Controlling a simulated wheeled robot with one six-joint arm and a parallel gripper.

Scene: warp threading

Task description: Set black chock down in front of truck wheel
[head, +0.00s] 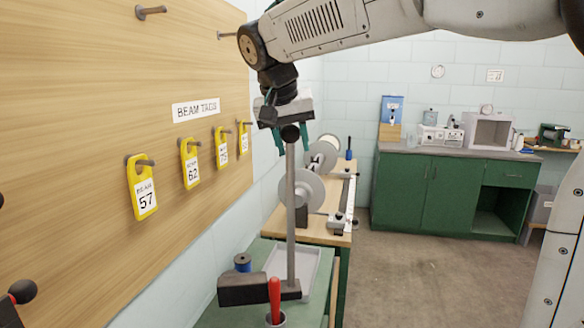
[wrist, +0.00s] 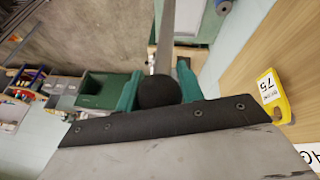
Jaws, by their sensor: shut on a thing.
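The black chock (head: 243,289) is a dark block at the bottom centre of the head view, with a long grey rod rising upright from it to a round black knob (head: 290,132). My gripper (head: 289,136) is shut on that knob at the rod's top. In the wrist view the knob (wrist: 159,92) sits between my gripper's (wrist: 160,90) two teal fingers, and the rod (wrist: 165,40) runs away from it. The chock overlaps the green worktop in the picture; I cannot tell whether it touches it. No truck wheel can be made out.
A green worktop (head: 225,312) holds a pale tray (head: 310,268), a blue-topped spool (head: 242,263) and a red-handled tool (head: 274,295). Behind is a wooden bench (head: 325,232) with large discs. The pegboard (head: 75,130) with yellow tags is close at left. Open floor (head: 420,265) lies right.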

